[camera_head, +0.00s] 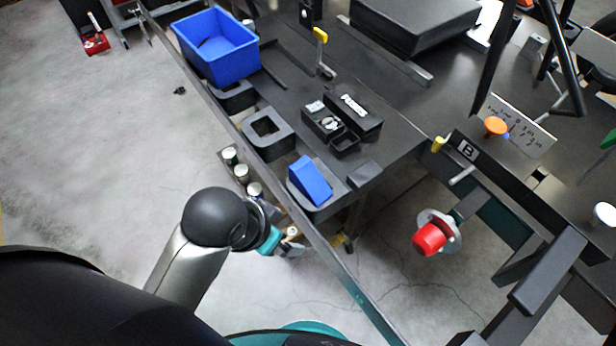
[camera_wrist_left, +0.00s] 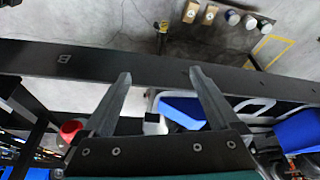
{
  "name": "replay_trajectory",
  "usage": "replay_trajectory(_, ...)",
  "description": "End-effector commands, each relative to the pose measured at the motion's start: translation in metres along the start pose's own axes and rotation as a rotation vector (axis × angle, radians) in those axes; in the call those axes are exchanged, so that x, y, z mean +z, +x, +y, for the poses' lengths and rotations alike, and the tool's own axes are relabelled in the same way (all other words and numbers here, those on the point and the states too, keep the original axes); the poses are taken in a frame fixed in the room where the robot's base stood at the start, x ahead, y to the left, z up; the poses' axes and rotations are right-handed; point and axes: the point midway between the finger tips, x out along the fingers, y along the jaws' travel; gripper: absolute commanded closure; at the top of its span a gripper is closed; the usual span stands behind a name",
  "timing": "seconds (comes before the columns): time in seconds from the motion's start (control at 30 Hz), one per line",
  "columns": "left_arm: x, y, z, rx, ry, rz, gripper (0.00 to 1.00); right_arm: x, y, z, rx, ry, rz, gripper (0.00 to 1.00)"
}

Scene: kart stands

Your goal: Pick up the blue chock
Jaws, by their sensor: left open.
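The blue chock (camera_head: 311,182) is a wedge in a dark rounded holder (camera_head: 297,186) at the near edge of the black table. In the left wrist view a blue piece that looks like the chock (camera_wrist_left: 183,108) lies below the fingertips, beside the right finger, partly hidden by it. My left gripper (camera_wrist_left: 160,76) is open, with nothing between its fingers. In the head view my left arm ends left of and below the chock, outside the table rail; its fingers cannot be made out there. My right gripper is not in view.
A blue bin (camera_head: 218,48) stands on the table's far left, with an empty dark holder (camera_head: 268,134) nearer. A black organiser box (camera_head: 343,122) sits beyond the chock. A long rail (camera_head: 335,262) runs along the near edge. A red knob (camera_head: 430,239) is at the right.

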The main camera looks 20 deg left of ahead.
Motion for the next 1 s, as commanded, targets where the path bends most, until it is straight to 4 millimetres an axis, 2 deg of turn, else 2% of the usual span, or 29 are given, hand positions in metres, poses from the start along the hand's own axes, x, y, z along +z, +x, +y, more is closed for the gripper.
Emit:
replay_trajectory(0.03,-0.014,0.001,0.005,0.023,0.061,0.019,0.05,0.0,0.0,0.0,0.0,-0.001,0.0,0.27)
replay_trajectory(0.3,-0.08,0.002,0.041,0.16,0.48,0.086,0.05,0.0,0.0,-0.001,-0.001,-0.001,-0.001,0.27)
replay_trajectory(0.5,-0.114,-0.004,0.056,0.223,0.832,0.088,0.05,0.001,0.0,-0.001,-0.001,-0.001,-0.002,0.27)
replay_trajectory(0.77,-0.144,-0.017,0.044,0.255,1.242,0.016,0.05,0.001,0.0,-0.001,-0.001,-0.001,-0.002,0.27)
replay_trajectory(1.0,-0.166,-0.038,0.007,0.271,1.537,-0.114,0.05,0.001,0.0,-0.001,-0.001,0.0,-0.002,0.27)
